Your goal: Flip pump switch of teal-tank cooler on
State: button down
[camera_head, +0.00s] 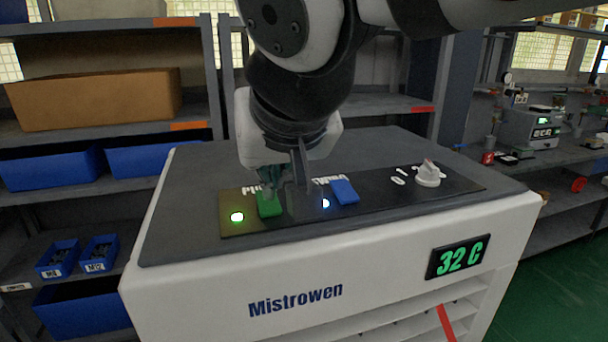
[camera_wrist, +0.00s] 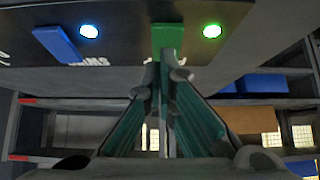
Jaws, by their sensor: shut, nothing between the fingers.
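The cooler is a white cabinet (camera_head: 200,285) with a dark top, the name Mistrowen and a green 32 C display. No teal tank shows. A green rocker switch (camera_head: 269,208) sits on its panel, beside a lit green lamp (camera_head: 237,217). A blue rocker switch (camera_head: 344,191) is to its right, with a lit bluish lamp (camera_head: 325,203). My gripper (camera_head: 270,186) is shut and empty, pointing down at the green switch. In the wrist view the fingertips (camera_wrist: 168,72) overlap the near end of the green switch (camera_wrist: 167,40); contact is unclear. The labels are partly hidden.
A pale rotary knob (camera_head: 428,176) with I and 0 marks stands at the panel's right. Shelves with a cardboard box (camera_head: 95,99) and blue bins (camera_head: 55,171) are behind. A workbench with instruments (camera_head: 531,128) is at the right. The cooler's top around the panel is clear.

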aim_at(276, 212)
jog(key=shift+s+r+p, duration=0.1)
jog(key=shift+r+p, duration=0.3)
jog(key=shift+r, duration=0.2)
jog(key=r+p, duration=0.1)
jog(key=s+r+p, duration=0.1)
jog(key=r, duration=0.1)
jog(key=shift+s+d+r, duration=0.15)
jog(key=shift+d+r, duration=0.05)
jog(key=shift+r, duration=0.1)
jog(key=s+d+r, duration=0.2)
jog(key=s+r, duration=0.2)
jog(key=s, duration=0.3)
jog(key=shift+d+r+b, duration=0.2)
jog(key=shift+r+b, duration=0.1)
jog(key=shift+r, duration=0.05)
jog(key=shift+d+f, duration=0.1)
jog(key=s+d+f+m+g+h, duration=0.1)
jog(key=s+d+f, duration=0.1)
jog(key=d+f, duration=0.6)
jog(key=s+d+f+m+g+h, duration=0.1)
jog(key=s+d+f+m, duration=0.1)
jog(key=d+f, duration=0.7)
jog(key=s+d, duration=0.1)
jog(key=d, duration=0.3)
jog(key=shift+f+m+h, duration=0.15)
jog(key=shift+m+h, duration=0.15)
